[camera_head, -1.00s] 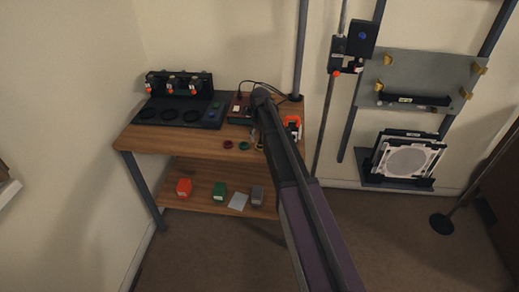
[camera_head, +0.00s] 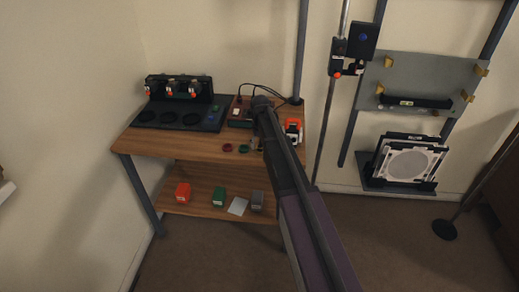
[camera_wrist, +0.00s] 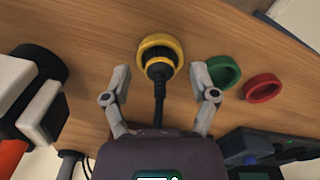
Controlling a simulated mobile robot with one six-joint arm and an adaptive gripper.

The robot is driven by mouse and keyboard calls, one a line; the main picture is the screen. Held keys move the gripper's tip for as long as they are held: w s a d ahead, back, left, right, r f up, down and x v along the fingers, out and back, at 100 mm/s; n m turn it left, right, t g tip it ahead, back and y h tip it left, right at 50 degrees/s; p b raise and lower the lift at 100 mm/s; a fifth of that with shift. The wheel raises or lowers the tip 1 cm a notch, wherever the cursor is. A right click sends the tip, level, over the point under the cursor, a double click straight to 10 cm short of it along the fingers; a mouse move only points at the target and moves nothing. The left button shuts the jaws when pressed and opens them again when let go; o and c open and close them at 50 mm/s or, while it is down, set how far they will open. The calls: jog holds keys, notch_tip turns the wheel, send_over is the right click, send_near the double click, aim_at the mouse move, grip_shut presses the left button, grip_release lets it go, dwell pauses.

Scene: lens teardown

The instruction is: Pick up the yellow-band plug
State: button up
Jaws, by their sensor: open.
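In the wrist view the yellow-band plug (camera_wrist: 160,67) lies at the top middle on the wooden table. It is black with a black cable running back toward my gripper, and a yellow ring (camera_wrist: 168,42) is around its end. My gripper (camera_wrist: 160,78) is open, with one finger on each side of the plug and cable. No contact between fingers and plug shows. In the head view my arm covers the plug and the gripper.
A green ring (camera_wrist: 223,71) and a red ring (camera_wrist: 263,87) lie right of the plug. A black and white device with an orange part (camera_head: 293,129) stands beside it. A dark station (camera_head: 180,119) stands on the table (camera_head: 150,146). Boxes sit on the lower shelf (camera_head: 205,209).

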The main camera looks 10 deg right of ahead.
aim_at(261, 146)
jog(key=c, duration=1)
jog(key=shift+r, duration=0.1)
jog(key=shift+c, duration=0.2)
notch_tip(261, 146, up, 2)
jog(key=p, duration=0.2)
jog(key=shift+r+p, duration=0.25)
jog(key=shift+p, duration=0.1)
jog(key=shift+s+r+p, duration=0.35)
jog(key=shift+r+p, duration=0.25)
jog(key=shift+p, duration=0.05)
jog(key=s+d+r+p, duration=0.1)
jog(key=s, duration=1.4)
jog(key=shift+s, duration=0.15)
jog(key=shift+a, duration=0.1)
